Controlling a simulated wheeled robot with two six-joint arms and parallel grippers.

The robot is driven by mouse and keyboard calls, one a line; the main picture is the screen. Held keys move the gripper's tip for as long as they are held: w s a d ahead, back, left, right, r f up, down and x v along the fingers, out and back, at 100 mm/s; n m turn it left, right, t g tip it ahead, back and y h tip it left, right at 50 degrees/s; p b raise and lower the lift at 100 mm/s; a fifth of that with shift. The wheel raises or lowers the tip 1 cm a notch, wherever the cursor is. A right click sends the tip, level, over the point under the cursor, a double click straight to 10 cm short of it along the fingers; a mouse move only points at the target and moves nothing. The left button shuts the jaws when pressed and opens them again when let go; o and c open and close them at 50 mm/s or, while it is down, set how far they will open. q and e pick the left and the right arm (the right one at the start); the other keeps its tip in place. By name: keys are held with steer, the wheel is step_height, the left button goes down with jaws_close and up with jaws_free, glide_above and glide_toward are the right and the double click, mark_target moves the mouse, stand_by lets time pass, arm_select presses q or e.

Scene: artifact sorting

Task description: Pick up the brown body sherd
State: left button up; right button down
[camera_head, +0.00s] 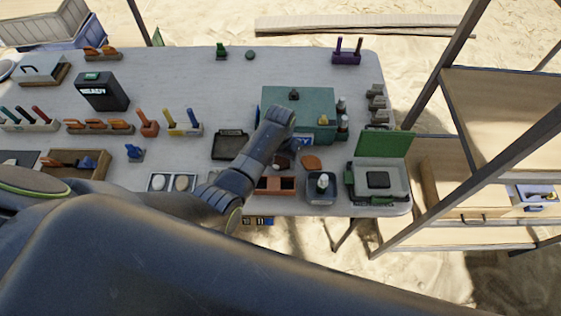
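An orange-brown flat sherd (311,162) lies on the table right of my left gripper. A darker reddish-brown piece (281,161) lies just below the gripper, partly hidden; I cannot tell for sure which of the two is the brown body sherd. My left gripper (287,150) hangs over the table in front of the teal case, beside these pieces. Its fingers are small, dark and mostly hidden by my wrist, so I cannot tell whether they are open or shut. My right gripper is not in view.
A teal case (318,100) stands behind the gripper, with small bottles (342,123) at its right. A reddish divided tray (268,186) and a dark bin (321,190) are in front. A green-lidded box (383,144) is at right. A black tray (229,146) lies left.

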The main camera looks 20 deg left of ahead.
arm_select(q)
steer(key=c, duration=0.3)
